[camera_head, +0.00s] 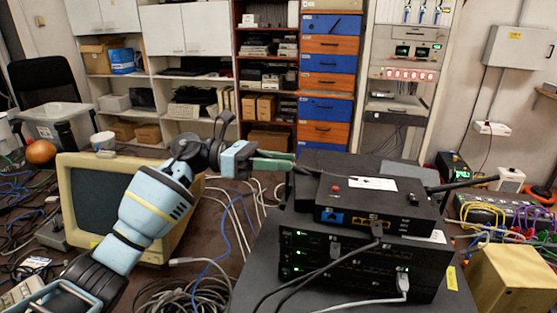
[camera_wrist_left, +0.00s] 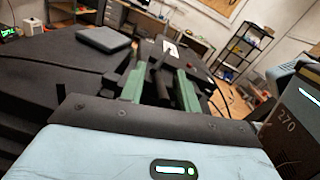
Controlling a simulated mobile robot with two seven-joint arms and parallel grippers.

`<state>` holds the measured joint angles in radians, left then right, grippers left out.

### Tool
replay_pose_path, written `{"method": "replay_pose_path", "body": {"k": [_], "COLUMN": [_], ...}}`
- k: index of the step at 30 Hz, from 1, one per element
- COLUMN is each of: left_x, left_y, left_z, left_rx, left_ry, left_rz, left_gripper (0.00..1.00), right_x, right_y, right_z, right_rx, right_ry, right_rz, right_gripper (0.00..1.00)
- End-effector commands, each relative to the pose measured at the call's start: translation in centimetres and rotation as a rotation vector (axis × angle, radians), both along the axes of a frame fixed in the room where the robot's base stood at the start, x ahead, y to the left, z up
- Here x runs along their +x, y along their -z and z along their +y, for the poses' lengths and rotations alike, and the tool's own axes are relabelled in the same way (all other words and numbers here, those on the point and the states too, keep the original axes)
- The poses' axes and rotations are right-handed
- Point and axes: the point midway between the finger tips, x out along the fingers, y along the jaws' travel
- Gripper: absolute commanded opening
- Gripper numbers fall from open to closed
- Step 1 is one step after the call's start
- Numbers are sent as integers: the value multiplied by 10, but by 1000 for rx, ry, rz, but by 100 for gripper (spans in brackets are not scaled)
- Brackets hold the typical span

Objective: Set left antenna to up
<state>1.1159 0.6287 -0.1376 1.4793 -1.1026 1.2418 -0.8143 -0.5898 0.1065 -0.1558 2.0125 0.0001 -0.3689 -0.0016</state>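The black router (camera_head: 375,208) lies flat on top of a stack of black network boxes, with a white label and a red button on its top. Its right antenna (camera_head: 465,184) sticks out nearly level to the right. The left antenna (camera_head: 305,171) lies low on the router's left side, pointing left toward my left gripper. My left gripper (camera_head: 288,161) reaches in from the left with green fingers at the router's left edge. In the left wrist view the fingers (camera_wrist_left: 162,88) are apart, with a dark rod-like part between them; contact is unclear. My right gripper is not in view.
Black network boxes (camera_head: 360,265) with plugged cables stand under the router. A cardboard box (camera_head: 510,280) is at the lower right. Shelves and drawers stand behind.

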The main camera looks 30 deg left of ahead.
Motion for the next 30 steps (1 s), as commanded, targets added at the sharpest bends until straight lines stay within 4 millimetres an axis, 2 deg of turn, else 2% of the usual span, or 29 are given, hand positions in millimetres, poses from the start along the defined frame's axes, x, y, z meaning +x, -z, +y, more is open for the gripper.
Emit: {"method": "replay_pose_path", "body": {"k": [2, 9, 22, 30], "left_x": [0, 0, 0, 6], "left_y": [0, 0, -2, -14], "left_z": [0, 0, 0, -2], "left_rx": [0, 0, 10, 112], "left_ry": [0, 0, 0, -2], "left_rz": [0, 0, 1, 21], "left_gripper": [32, 1, 0, 0], "right_x": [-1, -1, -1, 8], "right_y": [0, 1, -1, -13], "right_z": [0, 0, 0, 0], "right_rx": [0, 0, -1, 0], "right_ry": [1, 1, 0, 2], "right_rz": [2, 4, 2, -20], "right_gripper": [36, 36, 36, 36]}}
